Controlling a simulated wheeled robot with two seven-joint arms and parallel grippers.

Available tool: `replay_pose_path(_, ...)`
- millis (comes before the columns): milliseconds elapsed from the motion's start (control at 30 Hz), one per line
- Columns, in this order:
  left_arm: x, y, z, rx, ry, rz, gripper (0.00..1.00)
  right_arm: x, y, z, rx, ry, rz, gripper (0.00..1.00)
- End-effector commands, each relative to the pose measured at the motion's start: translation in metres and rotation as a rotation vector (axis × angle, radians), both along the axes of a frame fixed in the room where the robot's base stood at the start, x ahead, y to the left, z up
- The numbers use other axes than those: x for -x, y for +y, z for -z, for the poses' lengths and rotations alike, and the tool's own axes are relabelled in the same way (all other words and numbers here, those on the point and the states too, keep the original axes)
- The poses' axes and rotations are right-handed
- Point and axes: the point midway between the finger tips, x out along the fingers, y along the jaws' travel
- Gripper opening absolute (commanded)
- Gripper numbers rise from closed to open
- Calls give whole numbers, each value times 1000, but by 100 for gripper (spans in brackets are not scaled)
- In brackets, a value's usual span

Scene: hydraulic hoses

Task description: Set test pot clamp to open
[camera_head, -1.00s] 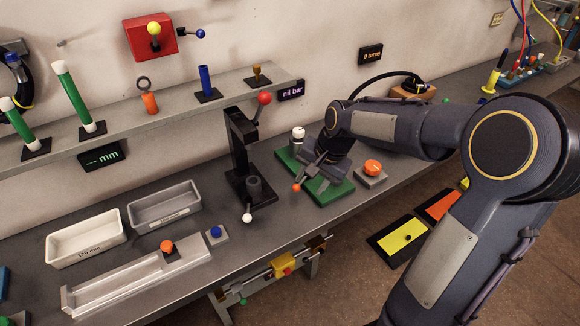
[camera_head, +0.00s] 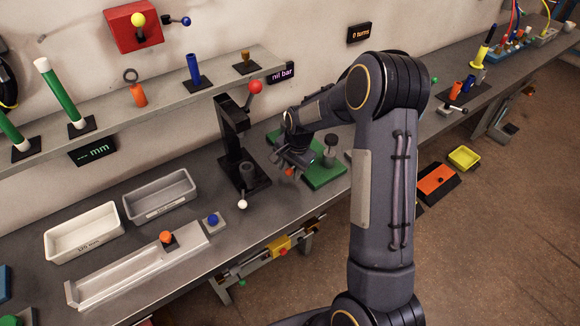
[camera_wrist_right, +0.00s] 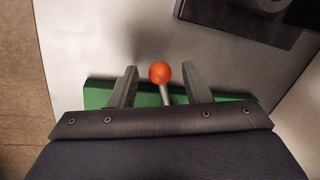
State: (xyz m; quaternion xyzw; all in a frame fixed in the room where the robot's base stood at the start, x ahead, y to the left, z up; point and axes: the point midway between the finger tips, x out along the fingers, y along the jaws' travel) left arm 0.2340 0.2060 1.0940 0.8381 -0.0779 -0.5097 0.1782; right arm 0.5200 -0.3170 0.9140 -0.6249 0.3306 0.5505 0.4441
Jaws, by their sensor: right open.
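The test pot clamp appears to be the fixture on a green base (camera_head: 328,176), with an orange ball-ended lever (camera_head: 289,172). A grey post with a round top (camera_head: 331,141) stands on the base. In the right wrist view the orange ball (camera_wrist_right: 160,72) and its pale rod are between my right gripper's fingers (camera_wrist_right: 157,88), with gaps on both sides. My right gripper (camera_head: 292,160) is open at the lever. My right forearm hides part of the base. My left gripper is not in view.
A black press (camera_head: 232,135) with red and white ball handles stands just left of the green base. A shelf (camera_head: 170,105) runs behind.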

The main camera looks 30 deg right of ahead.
Motion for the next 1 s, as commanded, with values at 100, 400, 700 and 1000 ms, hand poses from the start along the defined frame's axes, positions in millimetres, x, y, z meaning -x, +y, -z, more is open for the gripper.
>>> replay_pose_path(100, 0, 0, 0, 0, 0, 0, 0, 0, 0, 1, 1, -1, 0, 44)
replay_pose_path(400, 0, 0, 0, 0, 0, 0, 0, 0, 0, 1, 0, -1, 0, 22)
replay_pose_path(700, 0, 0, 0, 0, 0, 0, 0, 0, 0, 1, 0, -1, 0, 0)
replay_pose_path(1000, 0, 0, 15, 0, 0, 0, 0, 9, -8, 3, -1, -3, -162, 0)
